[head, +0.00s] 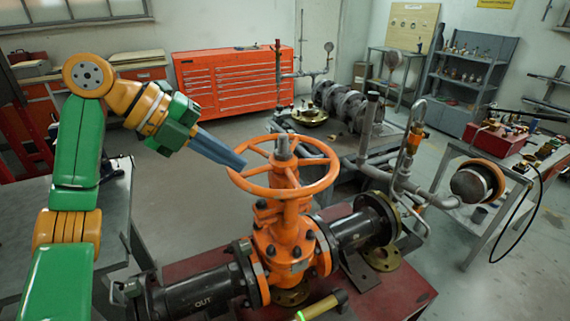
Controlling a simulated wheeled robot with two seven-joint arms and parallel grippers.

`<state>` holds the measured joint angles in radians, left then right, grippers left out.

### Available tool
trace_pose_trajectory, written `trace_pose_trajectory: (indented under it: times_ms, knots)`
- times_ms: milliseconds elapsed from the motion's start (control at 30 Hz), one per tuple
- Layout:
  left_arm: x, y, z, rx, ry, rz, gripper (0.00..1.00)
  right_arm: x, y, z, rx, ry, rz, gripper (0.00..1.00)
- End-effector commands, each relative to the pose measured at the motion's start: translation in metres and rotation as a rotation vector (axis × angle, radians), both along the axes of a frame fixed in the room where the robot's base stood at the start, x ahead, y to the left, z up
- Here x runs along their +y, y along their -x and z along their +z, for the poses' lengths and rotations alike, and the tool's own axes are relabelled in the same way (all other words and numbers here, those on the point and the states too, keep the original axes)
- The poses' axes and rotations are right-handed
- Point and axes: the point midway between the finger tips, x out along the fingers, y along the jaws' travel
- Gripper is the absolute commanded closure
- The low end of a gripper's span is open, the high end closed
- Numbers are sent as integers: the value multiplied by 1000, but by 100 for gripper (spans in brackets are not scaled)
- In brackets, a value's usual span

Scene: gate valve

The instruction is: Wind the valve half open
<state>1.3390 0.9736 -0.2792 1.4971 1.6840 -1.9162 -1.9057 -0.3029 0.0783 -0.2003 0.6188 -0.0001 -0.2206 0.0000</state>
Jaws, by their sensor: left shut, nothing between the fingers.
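The orange gate valve (290,240) stands upright on a red bench. Its round orange handwheel (318,187) lies roughly level on top, with a grey stem (283,146) rising through the hub. Black flanged pipes join the valve on both sides; the left one reads OUT. My left gripper (240,164) comes in from the upper left with its grey fingers shut and empty. The fingertips are at the left side of the wheel, over or just inside its rim. I cannot tell whether they touch it.
Black pipe (190,294) and grey pipework (405,180) flank the valve. A yellow-black object (325,305) lies at the red bench's front (400,300). A grey table (20,208) is at left, an orange tool cabinet (225,82) behind. Open floor shows at right.

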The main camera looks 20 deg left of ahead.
Motion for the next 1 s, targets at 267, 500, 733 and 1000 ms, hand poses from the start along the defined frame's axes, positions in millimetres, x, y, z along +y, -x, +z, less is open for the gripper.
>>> trace_pose_trajectory:
  times_ms: [267, 500, 733, 1000]
  knots:
    - [-15, -10, -16, -8, 1, -14, 100, 0, -7, 0, -13, -1, 0, 50]
    - [-42, -32, -48, -8, 0, -13, 100, 0, 0, 5, 1, 0, 0, 50]
    - [-55, -43, -64, -8, 1, -11, 100, -1, 0, 9, 0, 1, 0, 50]
    - [-56, -44, -66, -11, 0, -10, 100, -1, -2, 9, -4, 1, 0, 50]
